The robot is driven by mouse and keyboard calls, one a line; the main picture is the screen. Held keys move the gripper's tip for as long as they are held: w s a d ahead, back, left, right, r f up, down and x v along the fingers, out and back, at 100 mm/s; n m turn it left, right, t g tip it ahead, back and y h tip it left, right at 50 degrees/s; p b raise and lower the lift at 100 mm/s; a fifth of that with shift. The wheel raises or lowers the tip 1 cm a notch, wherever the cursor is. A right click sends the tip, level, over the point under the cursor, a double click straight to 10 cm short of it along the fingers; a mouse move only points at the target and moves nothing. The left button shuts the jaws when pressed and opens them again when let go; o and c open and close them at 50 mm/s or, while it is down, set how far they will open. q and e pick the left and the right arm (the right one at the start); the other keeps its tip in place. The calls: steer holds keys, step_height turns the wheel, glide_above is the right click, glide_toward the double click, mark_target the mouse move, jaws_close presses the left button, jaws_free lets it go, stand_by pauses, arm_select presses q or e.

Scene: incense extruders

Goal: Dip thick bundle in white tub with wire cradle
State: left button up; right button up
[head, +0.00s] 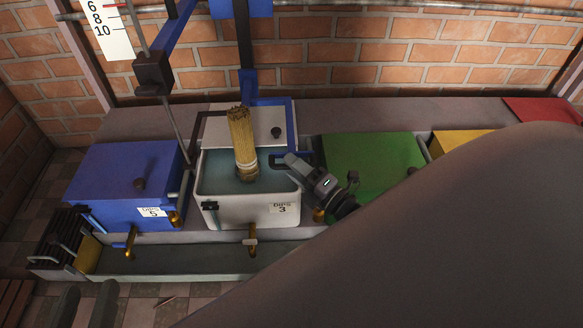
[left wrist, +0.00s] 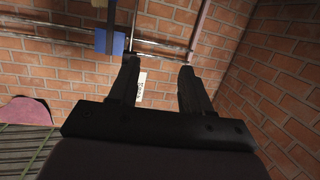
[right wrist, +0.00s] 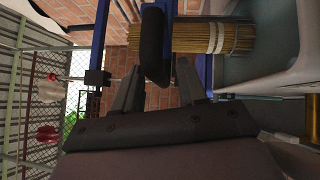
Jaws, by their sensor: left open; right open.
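The white tub (head: 224,213), labelled 3, stands open in the middle of the head view with bluish liquid inside. The thick tan bundle (head: 243,135) stands nearly upright in it, its lower end at the liquid; whether it is immersed is unclear. A blue cradle frame (head: 265,101) runs beside the bundle. My right gripper (head: 299,163) is open at the tub's right side. In the right wrist view, a dark handle (right wrist: 153,45) lies just before its fingers, and the bundle (right wrist: 212,38) lies beyond. My left gripper (head: 83,304) is open and empty at the lower left, away from the tub.
A blue tub (head: 115,190) labelled 5 stands left, lidded. Green (head: 370,165), yellow (head: 470,143) and red (head: 545,109) lids lie to the right. Brass taps (head: 251,240) stick out in front above a trough (head: 190,262). A blue post rises behind the tub against a brick wall.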

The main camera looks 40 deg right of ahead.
steer(key=shift+w+a, duration=0.1)
steer(key=shift+w, duration=0.4)
